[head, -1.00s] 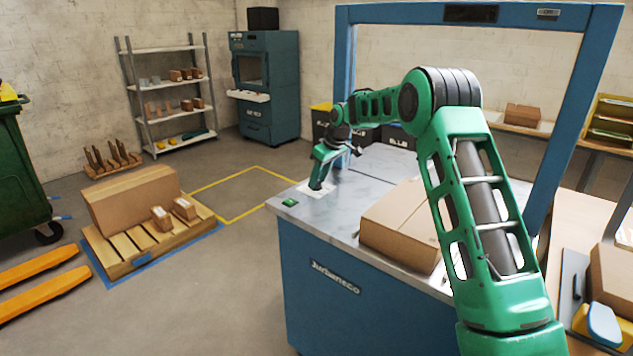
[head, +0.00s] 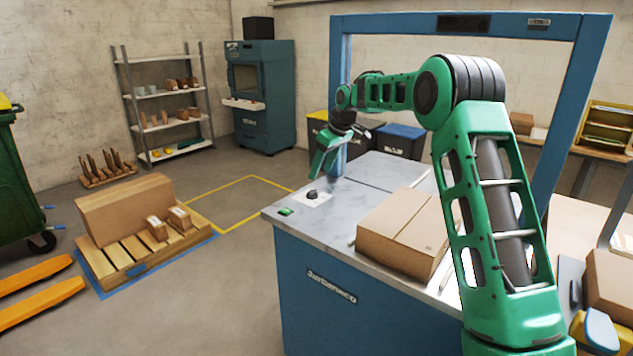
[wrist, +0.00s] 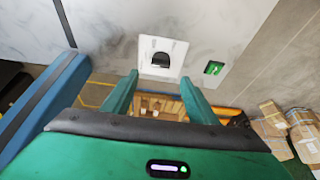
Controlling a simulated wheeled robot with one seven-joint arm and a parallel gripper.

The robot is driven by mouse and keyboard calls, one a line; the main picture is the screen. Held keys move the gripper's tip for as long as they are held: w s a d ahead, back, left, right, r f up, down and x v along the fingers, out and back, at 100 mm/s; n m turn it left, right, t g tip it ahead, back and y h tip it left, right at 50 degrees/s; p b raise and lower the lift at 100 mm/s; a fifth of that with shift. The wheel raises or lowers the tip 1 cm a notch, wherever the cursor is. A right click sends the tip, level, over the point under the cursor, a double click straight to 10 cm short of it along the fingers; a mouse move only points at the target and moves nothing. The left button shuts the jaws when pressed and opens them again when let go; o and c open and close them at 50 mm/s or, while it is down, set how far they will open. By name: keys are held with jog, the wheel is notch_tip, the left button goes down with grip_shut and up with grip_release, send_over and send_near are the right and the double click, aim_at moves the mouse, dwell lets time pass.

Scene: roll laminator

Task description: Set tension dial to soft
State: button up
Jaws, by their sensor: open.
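The tension dial (head: 311,195) is a small dark knob on a white plate (head: 325,203), set in the grey top of the blue machine. In the wrist view the dial (wrist: 161,59) shows as a dark rounded shape on its white plate (wrist: 148,45), just beyond my fingertips. My gripper (head: 317,173) is above the dial and apart from it. In the wrist view my gripper (wrist: 158,80) has its two green fingers spread with nothing between them. The dial's markings are too small to read.
A green button (head: 285,211) sits beside the plate near the top's corner. A cardboard box (head: 405,230) lies on the machine top to the right. A blue frame (head: 340,60) rises over the machine. The air around the dial is free.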

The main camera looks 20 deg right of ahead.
jog(key=shift+v, duration=1.05)
jog(key=shift+s, duration=0.1)
jog(key=s+d+r+m+h, duration=0.1)
jog(key=s+d, duration=0.3)
jog(key=s, duration=0.5)
jog(key=s+d+r+m+g+h, duration=0.1)
jog(key=s+d+m, duration=0.3)
jog(key=s, duration=0.6)
jog(key=s+d+r+m, duration=0.1)
jog(key=s+d, duration=0.3)
jog(key=s, duration=0.6)
jog(key=shift+d+r+m+g+h, duration=0.15)
jog(key=shift+d+m+g+h, duration=0.2)
jog(key=shift+m, duration=0.35)
jog(key=s+f+m+g, duration=0.1)
jog(key=s+f+m, duration=0.2)
jog(key=s, duration=1.2)
jog(key=s+d+f+m+g, duration=0.1)
jog(key=s+f+m, duration=0.2)
jog(key=s, duration=1.3)
notch_tip(320, 180, down, 2)
jog(key=shift+f, duration=0.2)
